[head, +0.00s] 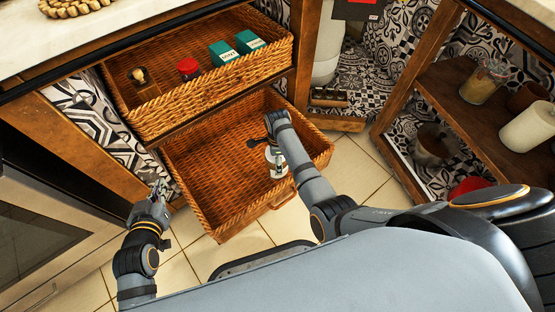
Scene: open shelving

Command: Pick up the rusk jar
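A clear glass jar with tan contents (483,82) stands upright on the upper shelf at the right. It looks like the rusk jar, but its contents are too small to be sure. My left gripper (159,188) is at the left, beside the wicker baskets and far from that jar. Its fingers are too small to judge. My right arm reaches over the lower wicker basket (212,208). My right gripper (268,152) is over that basket, also away from the jar. A pale, shiny shape shows at it; I cannot tell whether this is gripper or a held object.
A white cylinder (528,127) and a pot (433,146) stand on the right shelving (465,115). Wooden posts frame it.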

